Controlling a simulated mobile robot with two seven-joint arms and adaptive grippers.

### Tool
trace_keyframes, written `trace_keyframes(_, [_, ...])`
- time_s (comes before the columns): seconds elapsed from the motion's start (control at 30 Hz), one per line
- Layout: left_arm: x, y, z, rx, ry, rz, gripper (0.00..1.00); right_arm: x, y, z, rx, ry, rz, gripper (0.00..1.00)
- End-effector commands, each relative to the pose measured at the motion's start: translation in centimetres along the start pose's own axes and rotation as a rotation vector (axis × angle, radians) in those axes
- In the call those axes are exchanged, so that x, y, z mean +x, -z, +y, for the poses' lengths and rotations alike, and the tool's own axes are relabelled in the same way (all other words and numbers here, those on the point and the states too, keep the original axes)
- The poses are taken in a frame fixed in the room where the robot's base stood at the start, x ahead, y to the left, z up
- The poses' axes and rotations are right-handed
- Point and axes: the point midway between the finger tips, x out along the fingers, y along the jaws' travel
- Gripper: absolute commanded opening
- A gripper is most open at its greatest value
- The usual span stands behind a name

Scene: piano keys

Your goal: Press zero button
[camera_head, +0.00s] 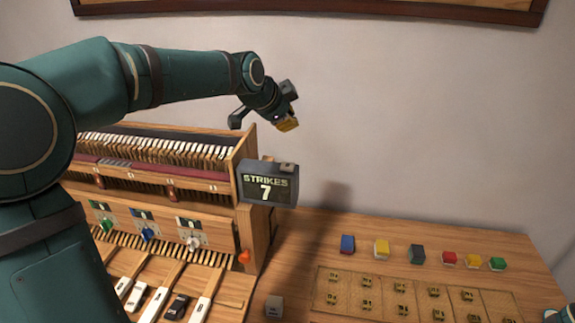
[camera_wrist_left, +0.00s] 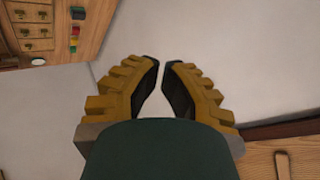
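The dark counter box (camera_head: 268,184) reads "STRIKES 7" and stands at the right end of the piano-like case. A small light button (camera_head: 287,168) sits on its top. I cannot read any label on this button, so I cannot tell whether it is the zero button. My left gripper (camera_head: 287,124) is in the air above the box, apart from it. In the left wrist view, its yellow fingers (camera_wrist_left: 160,68) have a narrow empty gap between their tips. My right gripper is out of view; only a bit of my right arm shows at the lower right edge.
The wooden case (camera_head: 160,190) has hammers and several levers and keys. A grey block (camera_head: 274,307) is on the desk to its right. Several coloured blocks, including a blue one (camera_head: 347,244), stand behind a partitioned panel (camera_head: 350,315). Wall space beside the gripper is free.

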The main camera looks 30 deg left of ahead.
Motion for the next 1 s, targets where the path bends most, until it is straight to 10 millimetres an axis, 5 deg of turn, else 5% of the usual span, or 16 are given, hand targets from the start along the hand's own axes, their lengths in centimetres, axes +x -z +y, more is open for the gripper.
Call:
trace_keyframes(0.5, [4.8, -3.5, 3.5, -0.001, -0.001, -0.001, 0.0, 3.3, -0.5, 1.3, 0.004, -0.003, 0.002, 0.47])
trace_keyframes(1.0, [5.7, -4.2, 4.2, -0.001, -0.001, 0.0, 0.0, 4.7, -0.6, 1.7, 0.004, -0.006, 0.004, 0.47])
